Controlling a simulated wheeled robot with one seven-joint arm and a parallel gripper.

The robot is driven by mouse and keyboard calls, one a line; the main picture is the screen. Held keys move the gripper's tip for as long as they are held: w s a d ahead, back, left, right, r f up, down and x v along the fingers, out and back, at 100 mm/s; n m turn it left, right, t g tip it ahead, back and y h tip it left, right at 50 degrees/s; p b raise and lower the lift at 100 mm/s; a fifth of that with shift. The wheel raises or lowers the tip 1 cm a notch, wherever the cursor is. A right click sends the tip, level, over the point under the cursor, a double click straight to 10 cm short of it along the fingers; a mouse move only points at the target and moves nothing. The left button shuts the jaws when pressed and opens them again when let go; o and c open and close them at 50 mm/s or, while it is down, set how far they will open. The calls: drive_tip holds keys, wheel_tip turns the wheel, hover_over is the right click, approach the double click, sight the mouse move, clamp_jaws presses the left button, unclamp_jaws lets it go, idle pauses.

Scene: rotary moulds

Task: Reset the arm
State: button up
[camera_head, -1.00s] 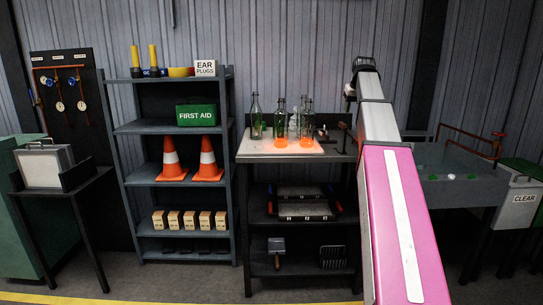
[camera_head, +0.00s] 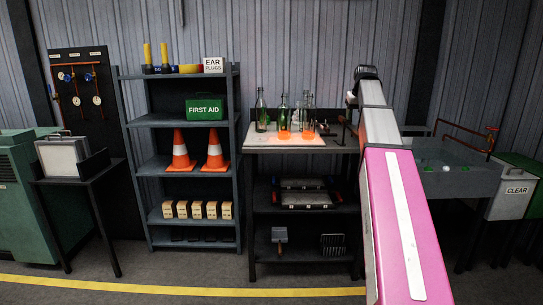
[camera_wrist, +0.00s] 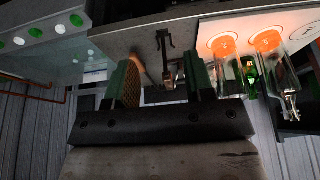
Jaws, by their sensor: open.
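My gripper (camera_wrist: 163,78) shows in the wrist view, with its two green-sided fingers apart and nothing between them. In the head view my pink and grey arm stretches forward on the right, and its far end hides most of the gripper. Several glass bottles (camera_head: 262,112) stand on the top of the workbench (camera_head: 262,145), left of the arm's end. Two of them have glowing orange bases. In the wrist view, which looks inverted, two glowing-based bottles (camera_wrist: 224,68) and a green bottle (camera_wrist: 250,75) lie to the right of the fingers, apart from them.
A shelf rack (camera_head: 150,123) with a first aid box (camera_head: 205,109) and two orange cones (camera_head: 181,152) stands left of the bench. A grey tank (camera_head: 458,180) and a CLEAR bin (camera_head: 513,200) stand right of my arm. The floor has a yellow line (camera_head: 180,287).

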drive_tip(key=s+a+f+g, duration=0.1)
drive_tip(key=s+a+f, duration=0.2)
drive_tip(key=f, duration=0.7)
drive_tip(key=s+a+f, duration=0.3)
drive_tip(key=f, duration=0.8)
drive_tip(key=s+a+f+g, duration=0.1)
drive_tip(key=s+a+f, duration=0.2)
drive_tip(key=f, duration=0.7)
drive_tip(key=s+a+f+g, duration=0.1)
drive_tip(key=s+a+f, duration=0.2)
drive_tip(key=s+f, duration=0.6)
drive_tip(key=s+a+f+g, duration=0.1)
drive_tip(key=s+a+f, duration=0.2)
drive_tip(key=s+f, duration=0.7)
drive_tip(key=shift+s+a+f, duration=0.25)
drive_tip(key=shift+f, duration=0.65)
